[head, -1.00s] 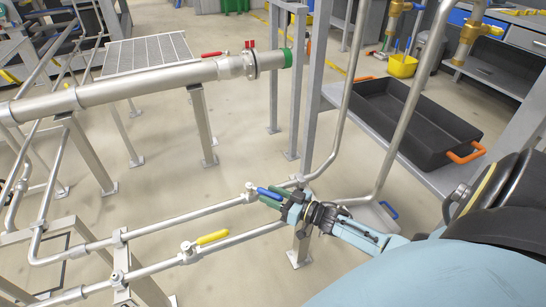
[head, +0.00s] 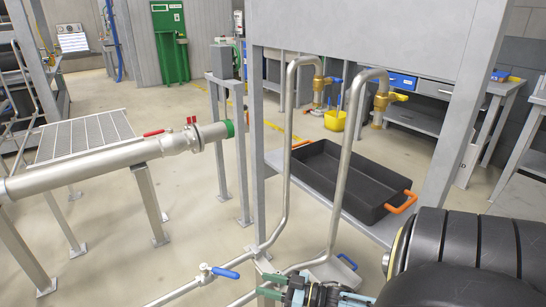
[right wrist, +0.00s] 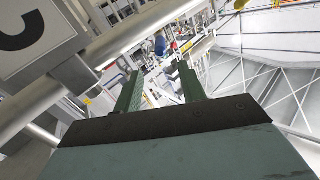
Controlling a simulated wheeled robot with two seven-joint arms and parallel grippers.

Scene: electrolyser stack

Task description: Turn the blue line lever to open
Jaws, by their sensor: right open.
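The blue lever (head: 226,273) sits on a small silver valve (head: 205,273) on a thin steel pipe, low in the head view. It points right and slightly down, at an angle to the pipe. My right gripper (head: 266,286) is to the right of the lever and a little lower in the picture, apart from it. In the right wrist view the green fingers of my right gripper (right wrist: 156,72) are spread with nothing between them. A small blue shape (right wrist: 160,45) shows past the fingertips; I cannot tell whether it is the lever. My left gripper is not in view.
Two bent steel pipes rise beside a grey post (head: 258,150). A black tray (head: 345,195) with orange handles stands on a shelf behind. Brass valves with blue and yellow handles (head: 398,97) sit higher up. A thick pipe (head: 90,168) runs at left.

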